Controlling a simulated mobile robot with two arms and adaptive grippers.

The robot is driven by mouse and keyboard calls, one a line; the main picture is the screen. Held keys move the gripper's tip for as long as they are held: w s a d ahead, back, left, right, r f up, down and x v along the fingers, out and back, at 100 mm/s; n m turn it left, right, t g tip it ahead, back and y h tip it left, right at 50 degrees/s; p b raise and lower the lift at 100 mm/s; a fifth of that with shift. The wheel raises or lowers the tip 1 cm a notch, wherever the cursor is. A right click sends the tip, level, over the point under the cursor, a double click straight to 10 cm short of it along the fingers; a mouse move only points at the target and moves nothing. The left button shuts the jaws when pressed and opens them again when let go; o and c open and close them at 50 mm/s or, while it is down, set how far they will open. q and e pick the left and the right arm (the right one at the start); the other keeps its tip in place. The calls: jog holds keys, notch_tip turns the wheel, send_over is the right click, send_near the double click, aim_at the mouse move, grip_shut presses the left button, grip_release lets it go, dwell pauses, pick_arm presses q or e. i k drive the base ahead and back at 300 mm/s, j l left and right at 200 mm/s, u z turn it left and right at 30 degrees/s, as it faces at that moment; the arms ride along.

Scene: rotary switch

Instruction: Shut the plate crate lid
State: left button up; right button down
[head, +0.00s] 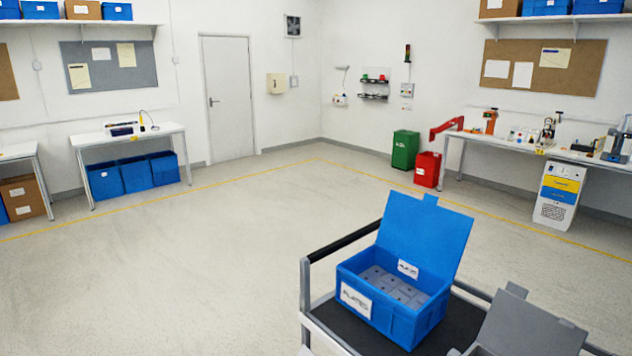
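The blue plate crate (391,321) stands on a cart at the lower right of the head view. Its blue lid (425,232) is open and stands up from the far side, leaning slightly back, with a small tab at its top edge. Grey plates (392,285) lie inside the crate. A white label is on the crate's front, and another shows inside near the hinge side. Neither of my grippers is in the head view.
The cart (335,333) has a dark top and a raised rail (342,243). A grey box with its lid raised (528,325) stands right of the crate. Green (405,149) and red bins (427,169) stand by the far wall. Open floor (170,270) lies left of the cart.

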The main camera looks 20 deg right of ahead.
aim_at(434, 237)
jog(key=i+j+u, duration=0.2)
jog(key=i, duration=0.55)
jog(key=i+j+u, duration=0.2)
jog(key=i, duration=0.55)
jog(key=i+j+u, duration=0.2)
jog(key=i, duration=0.55)
jog(key=i+l+z, duration=0.25)
jog(key=i+z, duration=0.7)
jog(key=i+j+z, duration=0.1)
jog(key=i+z, duration=0.4)
jog(key=i+j+z, duration=0.3)
jog(key=z, duration=0.15)
jog(key=i+l+z, duration=0.15)
jog(key=i+z, duration=0.8)
jog(key=i+j+z, duration=0.2)
jog(key=i+z, duration=0.25)
jog(key=i+j+z, duration=0.45)
jog(key=i+l, duration=0.05)
jog(key=l, duration=0.05)
